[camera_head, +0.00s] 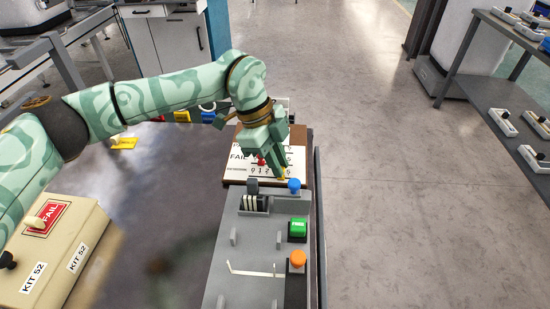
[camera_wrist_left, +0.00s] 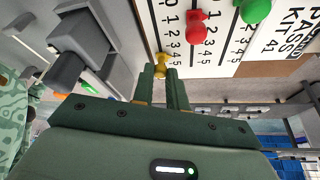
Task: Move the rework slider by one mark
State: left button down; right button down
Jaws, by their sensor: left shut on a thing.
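A slider board (camera_head: 236,178) with printed scales and a FAIL label lies beyond the grey console. Its yellow slider knob (camera_wrist_left: 162,59) sits near the low end of its scale, around the 4 and 5 marks; the exact mark is hard to tell. A red knob (camera_wrist_left: 197,27) and a green knob (camera_wrist_left: 254,10) stand on the neighbouring scales. My left gripper (camera_head: 280,174) reaches down over the board and is shut on the yellow knob. Its fingers also show in the wrist view (camera_wrist_left: 163,75). The rework label is too small to read surely. My right gripper is out of view.
A KIT 52 box (camera_head: 70,255) with a FAIL card stands at left. Open floor lies to the right.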

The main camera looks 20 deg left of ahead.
pick_arm(q)
jog(key=c, duration=1.4)
grip_release()
